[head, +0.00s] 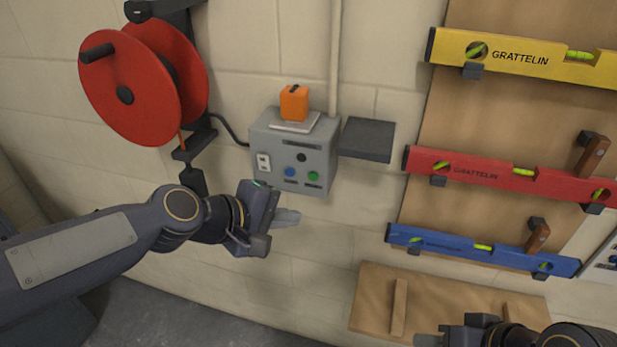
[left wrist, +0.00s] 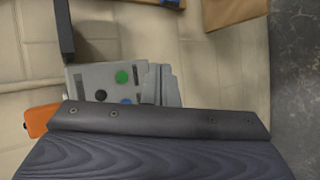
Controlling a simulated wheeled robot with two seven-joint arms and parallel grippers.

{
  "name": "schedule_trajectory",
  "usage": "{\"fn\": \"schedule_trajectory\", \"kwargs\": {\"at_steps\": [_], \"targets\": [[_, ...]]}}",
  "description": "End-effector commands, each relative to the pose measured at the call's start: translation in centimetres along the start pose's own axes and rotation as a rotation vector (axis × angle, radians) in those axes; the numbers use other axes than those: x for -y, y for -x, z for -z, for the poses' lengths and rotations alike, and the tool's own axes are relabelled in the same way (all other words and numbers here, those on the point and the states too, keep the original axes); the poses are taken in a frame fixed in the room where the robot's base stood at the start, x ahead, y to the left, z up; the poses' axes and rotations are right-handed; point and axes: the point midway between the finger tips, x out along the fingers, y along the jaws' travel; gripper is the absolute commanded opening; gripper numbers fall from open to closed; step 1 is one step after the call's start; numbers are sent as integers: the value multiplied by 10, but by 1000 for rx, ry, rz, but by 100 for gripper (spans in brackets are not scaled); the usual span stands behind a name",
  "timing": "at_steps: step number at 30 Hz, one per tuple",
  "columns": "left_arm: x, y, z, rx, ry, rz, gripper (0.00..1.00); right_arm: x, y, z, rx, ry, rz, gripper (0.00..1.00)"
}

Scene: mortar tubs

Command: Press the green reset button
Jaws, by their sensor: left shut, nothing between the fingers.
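The green button (head: 313,176) is on the front face of a grey control box (head: 266,138) on the wall, at the lower right of that face. It also shows in the left wrist view (left wrist: 122,77), unobstructed. A blue button (head: 290,171) sits to its left and a black knob (head: 301,157) above. My left gripper (head: 291,217) is shut and empty, below and left of the green button in the head view, apart from it. Its fingers show beside the box in the left wrist view (left wrist: 158,84). My right gripper (head: 428,340) is partly cut off at the bottom edge; its jaw state is unclear.
An orange block (head: 294,103) sits on top of the box, and a dark shelf (head: 366,139) juts out to its right. A red cable reel (head: 130,85) hangs at left. Yellow (head: 525,58), red (head: 480,172) and blue (head: 470,248) levels hang at right.

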Motion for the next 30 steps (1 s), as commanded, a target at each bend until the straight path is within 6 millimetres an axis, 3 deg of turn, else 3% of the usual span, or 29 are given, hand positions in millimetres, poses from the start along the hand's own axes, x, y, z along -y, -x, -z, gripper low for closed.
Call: {"fn": "schedule_trajectory", "kwargs": {"at_steps": [8,20,30], "targets": [[-5,-3,3,3,-2,4,0,3,7,4,0,0,0,36],[-34,-40,29,5,-1,4,0,19,41,21,0,0,0,36],[-44,-60,43,1,-4,3,0,22,48,24,0,0,0,36]]}}
